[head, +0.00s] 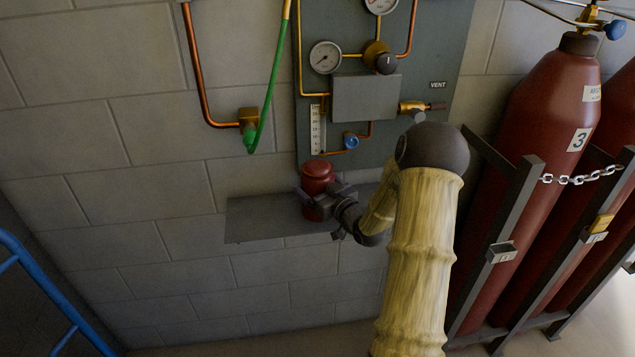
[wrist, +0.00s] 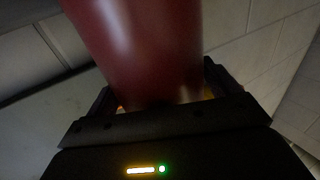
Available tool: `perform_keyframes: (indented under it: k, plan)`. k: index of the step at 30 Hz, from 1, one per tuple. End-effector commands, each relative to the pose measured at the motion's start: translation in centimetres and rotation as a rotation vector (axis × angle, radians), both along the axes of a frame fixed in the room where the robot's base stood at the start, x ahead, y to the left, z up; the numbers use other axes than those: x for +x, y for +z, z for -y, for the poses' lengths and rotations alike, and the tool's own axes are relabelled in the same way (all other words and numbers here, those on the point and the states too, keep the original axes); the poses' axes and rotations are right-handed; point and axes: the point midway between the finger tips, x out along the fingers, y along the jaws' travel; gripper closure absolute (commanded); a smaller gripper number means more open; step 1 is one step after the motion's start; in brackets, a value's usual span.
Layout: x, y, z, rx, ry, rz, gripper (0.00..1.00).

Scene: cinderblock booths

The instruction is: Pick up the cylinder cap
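The cylinder cap (head: 318,174) is dark red with a rounded top and stands upright over the grey wall shelf. My gripper (head: 322,199) reaches it from the right, with its fingers at the sides of the cap. In the wrist view the cap (wrist: 150,50) fills the space between the two fingers of my gripper (wrist: 160,97), which appear to touch it on both sides. The cap's lower part is partly hidden by my gripper in the head view. I cannot tell whether its base rests on the shelf.
The shelf (head: 262,217) is otherwise bare on its left. A grey gauge panel (head: 450,55) with pipes and valves is just above. A green hose (head: 270,85) hangs left of it. Chained red cylinders (head: 535,115) in a rack stand right. A blue rail (head: 45,290) is at lower left.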

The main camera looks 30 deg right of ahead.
Motion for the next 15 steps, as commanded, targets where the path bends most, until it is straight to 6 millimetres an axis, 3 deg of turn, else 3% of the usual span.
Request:
perform_keyframes:
  k: [1,9,15]
  plan:
    - [-0.01,0.00,0.00,0.000,0.000,0.000,0.22]
    - [0.04,0.23,-0.01,-0.001,0.001,0.005,0.72]
    - [0.04,0.24,-0.02,-0.001,0.001,0.005,0.72]
